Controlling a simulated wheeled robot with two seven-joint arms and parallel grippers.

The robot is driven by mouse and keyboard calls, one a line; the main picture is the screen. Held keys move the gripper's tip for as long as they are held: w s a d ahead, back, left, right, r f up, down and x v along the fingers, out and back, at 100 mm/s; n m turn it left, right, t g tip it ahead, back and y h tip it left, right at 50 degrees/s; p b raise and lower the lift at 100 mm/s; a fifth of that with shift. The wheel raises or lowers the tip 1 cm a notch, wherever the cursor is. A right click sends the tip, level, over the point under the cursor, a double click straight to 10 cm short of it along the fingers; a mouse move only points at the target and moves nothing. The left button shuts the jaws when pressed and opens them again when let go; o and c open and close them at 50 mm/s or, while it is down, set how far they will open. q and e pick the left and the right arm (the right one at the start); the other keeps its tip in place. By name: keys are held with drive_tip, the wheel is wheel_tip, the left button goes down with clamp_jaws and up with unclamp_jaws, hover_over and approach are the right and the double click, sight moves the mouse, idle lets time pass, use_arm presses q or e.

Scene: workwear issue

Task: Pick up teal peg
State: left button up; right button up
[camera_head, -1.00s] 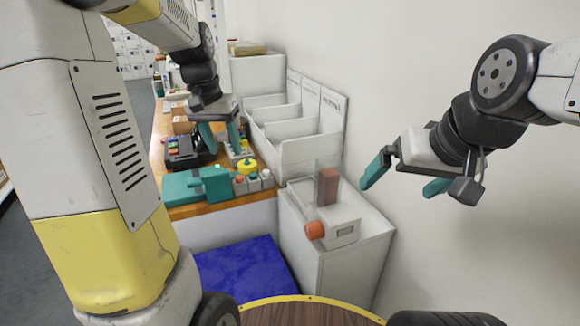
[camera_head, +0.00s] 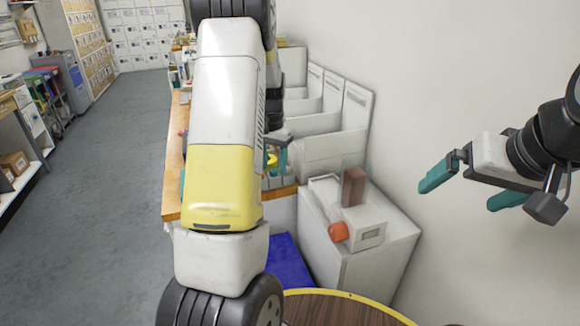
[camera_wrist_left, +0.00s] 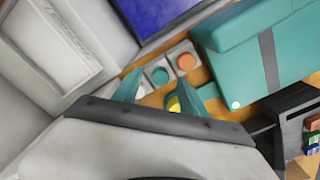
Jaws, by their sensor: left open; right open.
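A teal round top, which looks like the teal peg (camera_wrist_left: 159,76), sits in a small grey square block in the left wrist view. My left gripper (camera_wrist_left: 158,94) is open over the wooden table, its teal fingers near that block and apart from each other. A yellow object (camera_wrist_left: 173,104) shows between the fingers, partly hidden. In the head view my left arm covers most of this area; part of the left gripper (camera_head: 279,150) shows at its right side. My right gripper (camera_head: 456,196) is open and empty in front of the wall.
An orange-topped grey block (camera_wrist_left: 186,61) stands beside the teal one, with a large teal object (camera_wrist_left: 250,45) close by. A white cabinet (camera_head: 335,265) carries a device with an orange knob (camera_head: 338,232). White compartments (camera_head: 325,150) stand behind. The floor at left is clear.

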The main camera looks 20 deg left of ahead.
use_arm(q)
drive_tip(key=shift+f, duration=0.5)
clamp_jaws()
